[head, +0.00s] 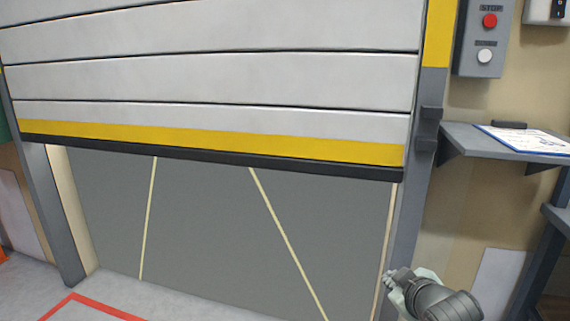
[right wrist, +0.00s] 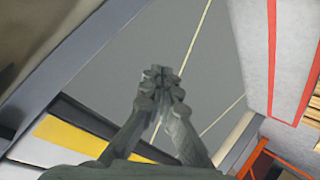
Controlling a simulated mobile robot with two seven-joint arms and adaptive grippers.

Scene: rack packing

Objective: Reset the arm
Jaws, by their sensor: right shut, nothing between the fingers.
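My right gripper (head: 392,279) shows at the bottom right of the head view, in front of the right post of a roller door. It also fills the middle of the right wrist view (right wrist: 160,75), where its two fingers meet at the tips with nothing between them. It is apart from the door and the wall shelf. My left gripper is not in view.
A white roller door (head: 210,75) with a yellow and black lower edge hangs partly raised over a grey opening. A control box (head: 487,40) with red and white buttons is at upper right. Below it, a shelf (head: 468,137) holds a clipboard (head: 525,139). Red lines mark the floor.

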